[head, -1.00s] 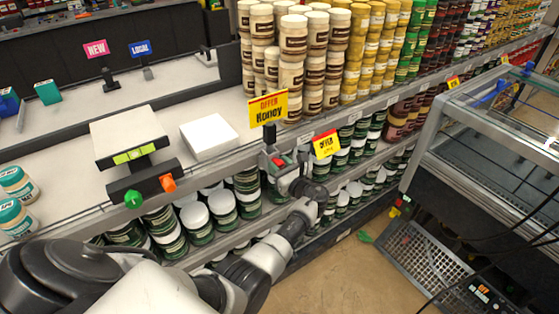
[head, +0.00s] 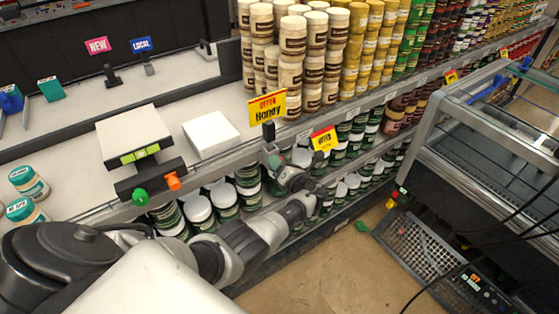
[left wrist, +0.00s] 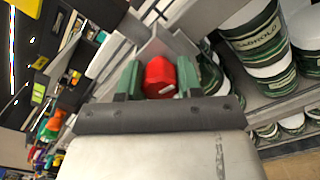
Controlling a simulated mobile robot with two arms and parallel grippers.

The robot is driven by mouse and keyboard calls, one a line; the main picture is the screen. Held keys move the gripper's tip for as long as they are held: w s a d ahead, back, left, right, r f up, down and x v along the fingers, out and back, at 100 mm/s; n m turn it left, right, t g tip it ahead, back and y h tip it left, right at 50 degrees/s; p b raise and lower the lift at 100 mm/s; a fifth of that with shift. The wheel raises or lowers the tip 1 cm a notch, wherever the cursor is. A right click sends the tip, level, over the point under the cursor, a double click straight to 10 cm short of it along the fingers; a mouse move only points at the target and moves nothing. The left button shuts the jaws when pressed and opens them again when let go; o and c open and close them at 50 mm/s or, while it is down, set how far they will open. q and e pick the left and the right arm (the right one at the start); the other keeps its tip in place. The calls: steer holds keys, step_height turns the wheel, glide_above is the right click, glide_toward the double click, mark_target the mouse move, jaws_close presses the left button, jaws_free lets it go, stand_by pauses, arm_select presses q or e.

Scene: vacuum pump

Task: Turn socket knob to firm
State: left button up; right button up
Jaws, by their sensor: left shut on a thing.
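In the left wrist view a red knob (left wrist: 160,77) sits between the two green fingers of my left gripper (left wrist: 158,82), which is shut on it. A small white mark shows on the knob's face. In the head view my left gripper (head: 271,156) is at the shelf front, just under the dark stem (head: 268,131) of the yellow and red Honey sign (head: 267,107). The knob is mostly hidden there by the gripper. Which setting the knob is at cannot be read. My right gripper is not in view.
A scale (head: 133,138) with a green knob (head: 140,196) and an orange knob (head: 173,181) stands left on the counter, beside a white box (head: 211,133). Green-labelled jars (head: 197,210) fill the shelf below. A glass-topped case (head: 490,125) stands right; the floor (head: 320,265) between is mostly clear.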

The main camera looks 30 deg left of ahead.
arm_select(q)
steer(key=shift+r, duration=0.1)
stand_by(0.5)
steer(key=o, duration=0.9)
steer(key=shift+d, duration=0.1)
steer(key=v, duration=1)
steer(key=shift+s+d, duration=0.15)
steer(key=shift+d, duration=0.05)
